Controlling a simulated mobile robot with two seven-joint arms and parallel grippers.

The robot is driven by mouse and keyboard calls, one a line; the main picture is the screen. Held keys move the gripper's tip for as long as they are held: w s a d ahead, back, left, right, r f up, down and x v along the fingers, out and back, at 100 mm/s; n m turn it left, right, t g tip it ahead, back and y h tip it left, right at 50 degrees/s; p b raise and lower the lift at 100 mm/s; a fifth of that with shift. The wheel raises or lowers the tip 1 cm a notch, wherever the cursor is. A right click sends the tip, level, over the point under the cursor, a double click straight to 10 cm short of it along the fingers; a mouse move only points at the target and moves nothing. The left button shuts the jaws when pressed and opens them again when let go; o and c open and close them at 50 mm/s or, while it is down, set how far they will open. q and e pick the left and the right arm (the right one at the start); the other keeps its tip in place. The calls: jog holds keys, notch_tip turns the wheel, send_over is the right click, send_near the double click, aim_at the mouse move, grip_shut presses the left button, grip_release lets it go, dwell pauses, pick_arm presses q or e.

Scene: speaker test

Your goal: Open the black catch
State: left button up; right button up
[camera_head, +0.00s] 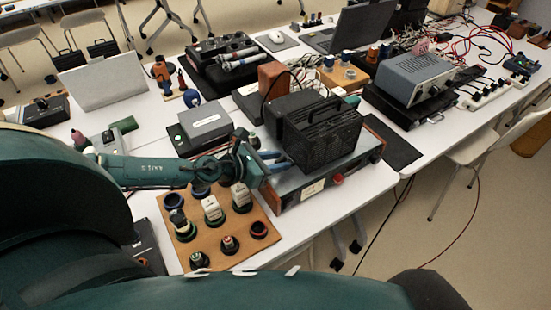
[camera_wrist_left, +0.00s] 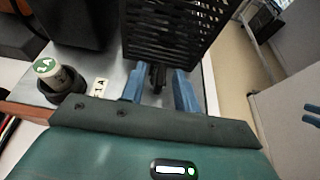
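A black box with a slotted front (camera_head: 335,135) and a top handle stands on a grey unit (camera_head: 310,190) with a red knob. My left gripper (camera_head: 279,160) reaches in from the left to the box's lower left side. In the left wrist view its two blue fingers (camera_wrist_left: 159,90) are apart, one on each side of the small black catch (camera_wrist_left: 157,75) at the foot of the slotted box (camera_wrist_left: 175,30). I cannot tell whether either finger touches the catch. In the head view the gripper and box hide the catch. I see no right gripper for certain.
A wooden board (camera_head: 250,250) with several bottles and dark rings lies below my left arm. A grey box (camera_head: 205,122) stands behind the arm, and a grey instrument (camera_head: 415,75) farther right. Two small blue shapes (camera_wrist_left: 312,113) at the wrist view's right edge are unclear.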

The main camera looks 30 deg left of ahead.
pick_arm(q)
jog(key=c, duration=0.6)
grip_shut()
jog(key=shift+r, duration=0.1)
